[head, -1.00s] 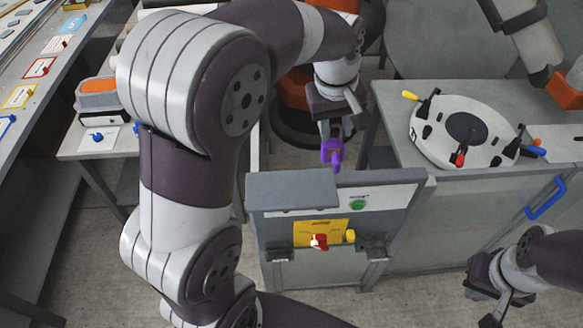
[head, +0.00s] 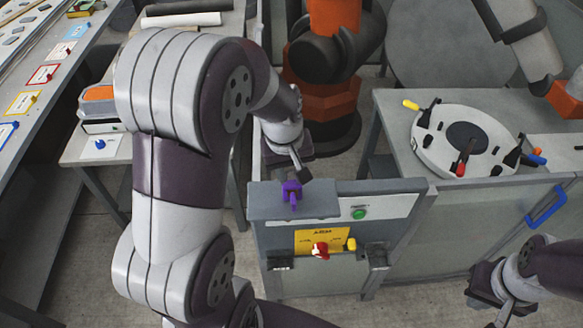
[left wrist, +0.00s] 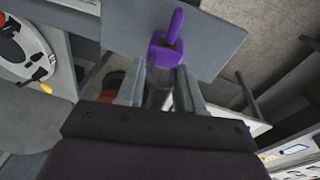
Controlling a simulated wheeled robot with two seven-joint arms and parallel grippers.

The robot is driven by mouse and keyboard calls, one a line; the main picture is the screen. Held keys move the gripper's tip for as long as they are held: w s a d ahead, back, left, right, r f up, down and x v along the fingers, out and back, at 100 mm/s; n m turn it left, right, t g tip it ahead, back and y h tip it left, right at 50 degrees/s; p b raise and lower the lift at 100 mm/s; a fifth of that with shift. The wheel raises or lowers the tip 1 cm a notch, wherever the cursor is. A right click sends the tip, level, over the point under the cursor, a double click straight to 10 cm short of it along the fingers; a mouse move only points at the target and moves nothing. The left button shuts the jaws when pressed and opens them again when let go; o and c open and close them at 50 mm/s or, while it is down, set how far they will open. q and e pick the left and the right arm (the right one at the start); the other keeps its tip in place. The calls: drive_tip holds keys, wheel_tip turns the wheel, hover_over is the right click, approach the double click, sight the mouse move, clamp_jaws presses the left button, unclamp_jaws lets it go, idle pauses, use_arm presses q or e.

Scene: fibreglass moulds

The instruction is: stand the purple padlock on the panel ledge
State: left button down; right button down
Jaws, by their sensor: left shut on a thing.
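The purple padlock (head: 291,194) is over the panel ledge (head: 325,203), the grey flat top of the panel, towards its left part in the head view. My left gripper (head: 298,174) is shut on the padlock from behind the panel. In the left wrist view the padlock (left wrist: 166,50) sits between the fingertips (left wrist: 160,75), with the grey ledge (left wrist: 215,40) behind it. I cannot tell whether the padlock touches the ledge. My right gripper (head: 492,295) is at the lower right, apart from the panel; its fingers are too unclear to judge.
The panel front has a green button (head: 359,213), a yellow plate (head: 318,240) and a red switch (head: 320,250). A blue handle (head: 546,205) is on the fence to the right. A round mould (head: 440,150) lies on the right table. An orange robot arm (head: 335,95) stands behind.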

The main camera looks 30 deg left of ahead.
sight(287, 191)
use_arm(q)
drive_tip(key=c, duration=0.7)
unclamp_jaws()
drive_tip(key=shift+s, duration=0.1)
drive_tip(key=shift+r, duration=0.2)
wheel_tip(287, 191, up, 12)
drive_tip(key=s+f+p, duration=0.1)
drive_tip(key=s, duration=0.1)
drive_tip(key=s+d+f+m, duration=0.1)
drive_tip(key=s+f+m, duration=0.1)
drive_tip(key=f, duration=0.2)
drive_tip(key=s+d+f+m, duration=0.2)
drive_tip(key=f+m, duration=0.1)
drive_tip(key=s+d+f+m, duration=0.2)
drive_tip(key=s+f+m, duration=0.1)
drive_tip(key=f, duration=0.1)
drive_tip(key=shift+d+f, duration=0.25)
drive_tip(key=shift+f, duration=0.1)
